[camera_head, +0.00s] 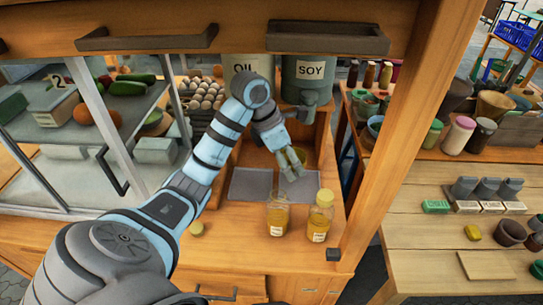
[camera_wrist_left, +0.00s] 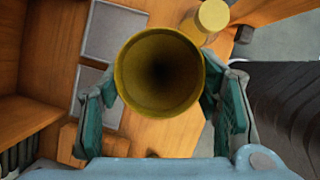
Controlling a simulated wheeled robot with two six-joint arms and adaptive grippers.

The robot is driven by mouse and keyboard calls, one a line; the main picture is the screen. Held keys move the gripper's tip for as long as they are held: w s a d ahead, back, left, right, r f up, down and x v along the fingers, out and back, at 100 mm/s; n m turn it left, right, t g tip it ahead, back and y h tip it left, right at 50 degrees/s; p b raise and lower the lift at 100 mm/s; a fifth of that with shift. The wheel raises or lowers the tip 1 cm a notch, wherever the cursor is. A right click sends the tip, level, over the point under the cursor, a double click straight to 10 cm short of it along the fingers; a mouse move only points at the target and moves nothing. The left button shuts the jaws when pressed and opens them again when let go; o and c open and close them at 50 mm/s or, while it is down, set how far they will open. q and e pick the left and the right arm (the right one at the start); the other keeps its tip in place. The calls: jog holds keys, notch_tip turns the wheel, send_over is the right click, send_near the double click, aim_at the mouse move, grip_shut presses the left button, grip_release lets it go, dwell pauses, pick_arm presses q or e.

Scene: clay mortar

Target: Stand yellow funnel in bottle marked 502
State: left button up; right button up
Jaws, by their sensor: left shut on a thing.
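The yellow funnel (camera_wrist_left: 160,75) fills the middle of the left wrist view, its round mouth facing the camera. My left gripper (camera_head: 292,168) is shut on it, with a finger on each side. In the head view the gripper is above the wooden counter, behind two bottles. The left bottle (camera_head: 277,216) has no yellow cap showing and holds yellowish liquid. The right bottle (camera_head: 320,216) has a yellow cap (camera_wrist_left: 213,14). Both have small white labels too small to read. The funnel's spout is hidden. My right gripper is in neither view.
Two grey square mats (camera_head: 250,185) lie on the counter (camera_head: 235,245). OIL and SOY containers (camera_head: 308,72) stand behind. A wooden post (camera_head: 405,120) rises right of the bottles. Eggs (camera_head: 201,95) sit behind the arm.

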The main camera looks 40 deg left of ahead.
pick_arm(q)
jog(key=shift+s+a, duration=0.15)
jog(key=shift+s, duration=0.35)
jog(key=shift+s+r, duration=0.15)
jog(key=shift+s, duration=0.5)
jog(key=shift+s+a+r, duration=0.1)
jog(key=shift+s+a, duration=0.05)
jog(key=shift+s, duration=0.9)
jog(key=shift+f+b, duration=0.95)
jog(key=shift+b, duration=0.05)
jog(key=shift+s+f, duration=0.1)
jog(key=shift+f+b, duration=0.55)
jog(key=o, duration=1.1)
